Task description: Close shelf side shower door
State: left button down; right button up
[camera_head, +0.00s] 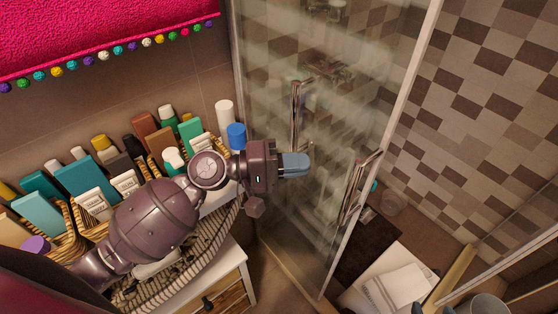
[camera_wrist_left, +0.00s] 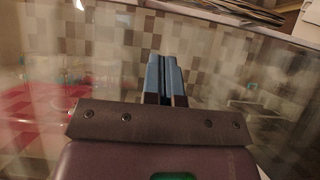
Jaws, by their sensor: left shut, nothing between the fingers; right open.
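The shelf-side glass shower door (camera_head: 330,215) stands open beside the wicker shelf, its pale free edge running down the right of the glass. A metal handle (camera_head: 357,185) sits near that edge. A second handle shape (camera_head: 297,115) shows further left; I cannot tell whether it is on the same panel or a reflection. My left gripper (camera_head: 308,165) is shut and empty, in front of the glass between the two handle shapes. In the left wrist view its blue fingers (camera_wrist_left: 165,72) point at the glass; contact is unclear.
A shelf with wicker baskets (camera_head: 60,240) of bottles stands left, under my left arm. A blue-capped bottle (camera_head: 237,135) is close to my left gripper. Beyond the glass are a dark mat (camera_head: 368,245), white towels (camera_head: 398,288) and a checkered tile wall (camera_head: 490,100).

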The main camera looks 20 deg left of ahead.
pick_arm(q)
jog(key=d+p, duration=0.2)
jog(key=d, duration=0.5)
jog(key=shift+s, duration=0.2)
jog(key=shift+d, duration=0.15)
